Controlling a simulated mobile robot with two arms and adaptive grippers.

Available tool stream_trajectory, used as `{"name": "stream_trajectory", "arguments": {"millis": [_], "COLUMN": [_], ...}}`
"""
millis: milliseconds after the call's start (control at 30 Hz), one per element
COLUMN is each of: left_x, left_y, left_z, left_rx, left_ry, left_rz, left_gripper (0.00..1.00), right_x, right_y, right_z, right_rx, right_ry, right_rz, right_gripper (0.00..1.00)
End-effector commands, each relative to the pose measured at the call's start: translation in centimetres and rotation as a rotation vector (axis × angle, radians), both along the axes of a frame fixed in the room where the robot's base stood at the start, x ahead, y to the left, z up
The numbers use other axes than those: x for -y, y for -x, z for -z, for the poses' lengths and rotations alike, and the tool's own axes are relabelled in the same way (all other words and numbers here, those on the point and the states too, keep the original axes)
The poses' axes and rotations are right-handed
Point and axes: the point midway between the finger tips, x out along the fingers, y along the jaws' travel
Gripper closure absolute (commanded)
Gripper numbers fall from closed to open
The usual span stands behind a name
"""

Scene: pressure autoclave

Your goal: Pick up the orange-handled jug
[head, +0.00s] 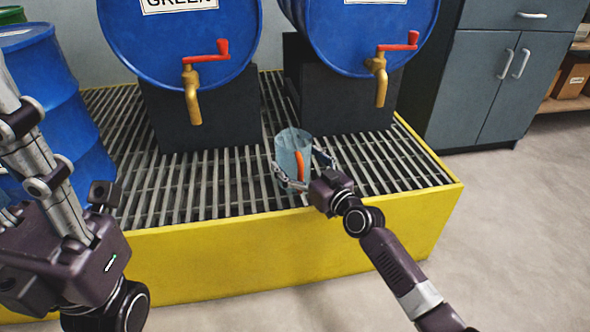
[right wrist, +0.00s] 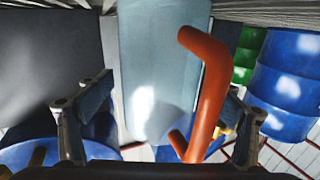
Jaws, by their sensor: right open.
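The jug (head: 284,150) is a pale blue, see-through vessel standing upright on the grated deck near its front edge. Its orange handle (head: 300,163) faces my right gripper. My right gripper (head: 303,164) is open, with one finger to each side of the jug. In the right wrist view the jug (right wrist: 150,70) fills the middle, and the orange handle (right wrist: 210,95) lies between the two spread fingers (right wrist: 162,110). I cannot tell whether either finger touches the jug. My left gripper (head: 45,165) is large and close at the left edge; its tips are not clear.
The yellow spill pallet (head: 400,245) has a grey grating. Two blue drums (head: 180,45) (head: 360,35) with brass taps and red levers lie on black stands (head: 205,115) behind the jug. Another blue drum (head: 60,95) stands at left. Grey cabinets (head: 490,85) stand at right. The floor at right is clear.

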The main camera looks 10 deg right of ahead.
Motion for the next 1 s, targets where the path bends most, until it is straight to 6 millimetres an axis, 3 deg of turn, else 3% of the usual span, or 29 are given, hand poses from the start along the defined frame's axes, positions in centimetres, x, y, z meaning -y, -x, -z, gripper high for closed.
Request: {"name": "stream_trajectory", "arguments": {"millis": [133, 567, 1000], "left_x": [0.0, 0.0, -0.1], "left_y": [0.0, 0.0, 0.1], "left_z": [0.0, 0.0, -0.6], "left_rx": [0.0, 0.0, -0.002], "left_ry": [0.0, 0.0, 0.002], "left_rz": [0.0, 0.001, 0.002], "left_gripper": [0.6, 0.6, 0.6], "right_x": [0.0, 0.0, 0.0], "right_y": [0.0, 0.0, 0.0], "right_z": [-0.1, -0.1, -1.2], "right_rx": [0.0, 0.002, 0.003], "right_ry": [0.0, 0.0, 0.001], "right_rz": [0.0, 0.0, 0.0], "right_gripper": [0.16, 0.62, 0.62]}}
